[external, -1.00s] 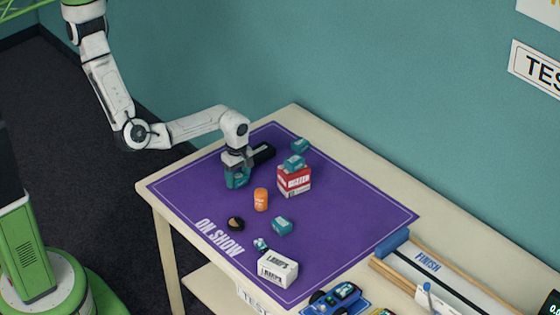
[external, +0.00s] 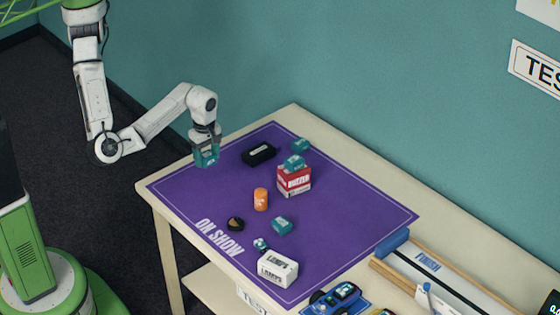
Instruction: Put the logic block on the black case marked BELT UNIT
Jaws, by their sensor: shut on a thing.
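My gripper (external: 206,150) is shut on a teal block (external: 207,158), held above the left part of the purple mat. Its lettering is too small to read, so I cannot tell whether it is the logic block. A black case (external: 259,154) with a white label lies flat on the mat, to the right of my gripper and apart from it. The label cannot be read; the top looks bare. Similar teal blocks show: one on a red and white box (external: 294,182), one behind it (external: 300,145), and one near the front (external: 283,225).
An orange cylinder (external: 261,199), a round dark item (external: 236,224), a small teal and white item (external: 261,244) and a white box (external: 278,267) stand on the purple mat (external: 345,215). A blue toy car (external: 337,299) and a track marked FINISH (external: 427,262) are at the front right.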

